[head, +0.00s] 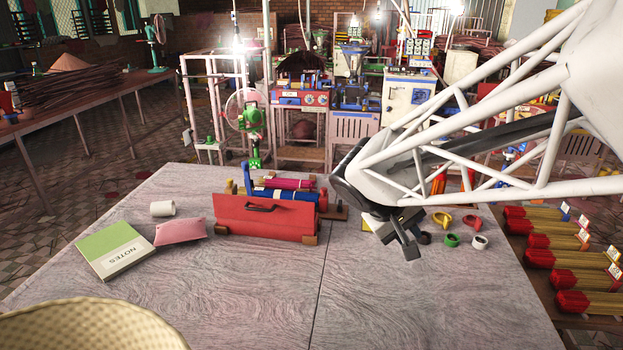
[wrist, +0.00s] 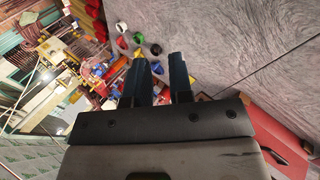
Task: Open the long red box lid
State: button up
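The long red box (head: 265,221) sits near the middle of the grey wooden table, with a dark handle (head: 261,208) on its red panel and wooden blocks at its ends. I cannot tell which part of the red panel is the lid. Part of the red box (wrist: 288,150) shows at the lower right of the wrist view. My gripper (head: 408,243) is right of the box and apart from it, above the table. In the wrist view my gripper (wrist: 159,58) has its two dark fingers apart with nothing between them.
Blue and magenta rolls (head: 287,184) lie just behind the box. A pink pouch (head: 181,231), a white cup (head: 162,208) and a green notebook (head: 117,249) lie left. Several coloured rings (head: 451,240) lie right of my gripper. A woven basket (head: 85,325) fills the front left. The front middle is clear.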

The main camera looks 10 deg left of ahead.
jog(key=w+a+f+n+t+h, duration=0.2)
jog(key=w+a+n+t, duration=0.1)
jog(key=w+a, duration=0.6)
jog(key=n+t+y, duration=0.2)
jog(key=n+t, duration=0.5)
jog(key=t, duration=0.1)
send_near(255, 210)
jog(key=r+x, duration=0.1)
jog(key=x, duration=0.2)
jog(key=shift+s+f, duration=0.1)
jog(key=shift+f, duration=0.2)
jog(key=shift+d, duration=0.1)
jog(key=shift+f+x, duration=0.2)
jog(key=shift+x, duration=3.7)
jog(key=shift+c, duration=0.3)
grip_shut()
